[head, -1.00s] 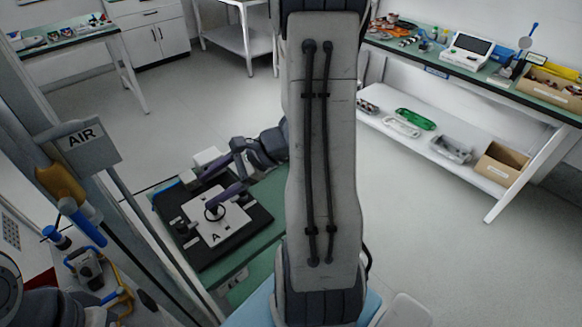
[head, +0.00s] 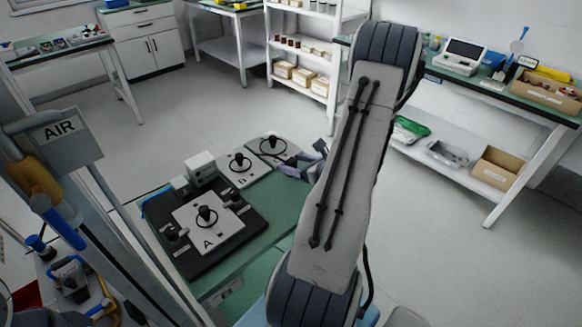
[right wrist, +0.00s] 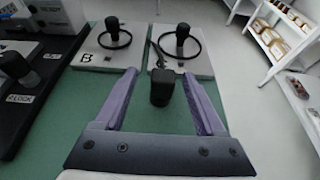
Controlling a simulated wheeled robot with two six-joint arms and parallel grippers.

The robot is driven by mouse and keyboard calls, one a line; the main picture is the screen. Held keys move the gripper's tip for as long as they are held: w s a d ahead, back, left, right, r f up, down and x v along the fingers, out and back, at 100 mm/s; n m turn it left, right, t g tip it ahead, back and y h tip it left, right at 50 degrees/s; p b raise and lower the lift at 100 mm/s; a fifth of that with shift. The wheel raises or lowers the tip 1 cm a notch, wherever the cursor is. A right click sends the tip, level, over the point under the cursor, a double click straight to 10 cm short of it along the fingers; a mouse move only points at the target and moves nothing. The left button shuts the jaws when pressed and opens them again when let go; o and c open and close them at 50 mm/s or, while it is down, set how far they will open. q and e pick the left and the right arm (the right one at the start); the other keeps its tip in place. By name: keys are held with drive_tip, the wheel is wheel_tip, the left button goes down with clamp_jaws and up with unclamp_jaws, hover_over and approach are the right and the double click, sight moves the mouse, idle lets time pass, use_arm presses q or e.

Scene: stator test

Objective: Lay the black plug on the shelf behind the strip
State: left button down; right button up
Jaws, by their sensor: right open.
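A black plug (right wrist: 162,88) shows in the right wrist view, between the two purple fingers of my right gripper (right wrist: 160,75) and just short of the far right plate. The fingers are wide apart, with a gap on each side of the plug. In the head view my right gripper (head: 300,165) is beside the far plates, partly behind my arm, and I cannot make out the plug there. Other black knobs with rings stand on plate A (head: 222,230), plate B (head: 243,176) and the far right plate (head: 290,153). I cannot tell which parts are the shelf and strip. My left gripper is out of view.
The green bench (head: 275,210) is bare in front of plate B. A black tray (head: 205,266) under plate A and a white box (head: 203,166) stand left. A white rack (head: 305,50) and a long side bench (head: 530,103) stand beyond open floor.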

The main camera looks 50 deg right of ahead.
sight(288, 160)
drive_tip(key=x, duration=0.5)
drive_tip(key=shift+s+d+p, duration=0.1)
drive_tip(key=shift+d+p, duration=0.1)
drive_tip(key=shift+p, duration=0.1)
clamp_jaws()
drive_tip(key=shift+r, duration=0.15)
